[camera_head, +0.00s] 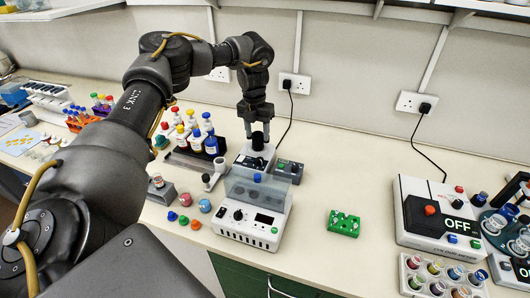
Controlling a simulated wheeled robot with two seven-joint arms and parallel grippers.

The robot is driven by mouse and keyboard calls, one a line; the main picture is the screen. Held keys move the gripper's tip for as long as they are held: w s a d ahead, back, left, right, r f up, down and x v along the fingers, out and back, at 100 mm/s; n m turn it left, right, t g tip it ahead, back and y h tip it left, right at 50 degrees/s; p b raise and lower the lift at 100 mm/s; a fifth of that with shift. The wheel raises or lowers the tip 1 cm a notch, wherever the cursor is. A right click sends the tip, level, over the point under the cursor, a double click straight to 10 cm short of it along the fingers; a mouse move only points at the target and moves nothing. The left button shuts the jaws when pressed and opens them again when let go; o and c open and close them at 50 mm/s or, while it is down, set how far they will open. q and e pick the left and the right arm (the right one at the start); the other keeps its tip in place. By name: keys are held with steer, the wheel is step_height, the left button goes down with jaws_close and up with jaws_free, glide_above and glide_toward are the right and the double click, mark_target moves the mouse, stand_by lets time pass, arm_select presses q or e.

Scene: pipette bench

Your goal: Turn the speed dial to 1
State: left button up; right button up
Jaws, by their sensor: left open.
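My left gripper (258,132) reaches down from the back, its fingers apart, just above a small white device with a dark top (257,146). Whether the fingers touch it is too small to tell. A grey control box (288,171) with small knobs sits directly right of that device. In front stands a white instrument (249,227) with a clear shield, a black knob (238,214) and a dark display. I cannot tell which knob is the speed dial, and no dial numbers can be read. My right gripper is not in view.
Dropper bottles in a rack (197,140) stand left of the gripper. Small coloured caps (183,219) lie in front. A green block (343,223) sits to the right, then a white unit reading OFF (437,219). The bench between the green block and wall is clear.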

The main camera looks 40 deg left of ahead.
mark_target(259, 159)
arm_select(q)
steer(key=f+p, duration=0.1)
steer(key=f, duration=0.2)
steer(key=f+p, duration=0.1)
steer(key=f, duration=0.2)
steer(key=f+p, duration=0.1)
steer(key=f, duration=0.2)
steer(key=shift+s+d, duration=0.25)
steer(key=shift+d, duration=0.15)
steer(key=shift+f+p, duration=0.3)
steer(key=shift+d+f, duration=0.1)
steer(key=shift+f, duration=0.3)
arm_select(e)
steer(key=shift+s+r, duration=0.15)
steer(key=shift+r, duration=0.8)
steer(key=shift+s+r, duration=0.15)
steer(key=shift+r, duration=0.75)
arm_select(q)
steer(key=shift+c, duration=0.4)
steer(key=c, duration=0.9)
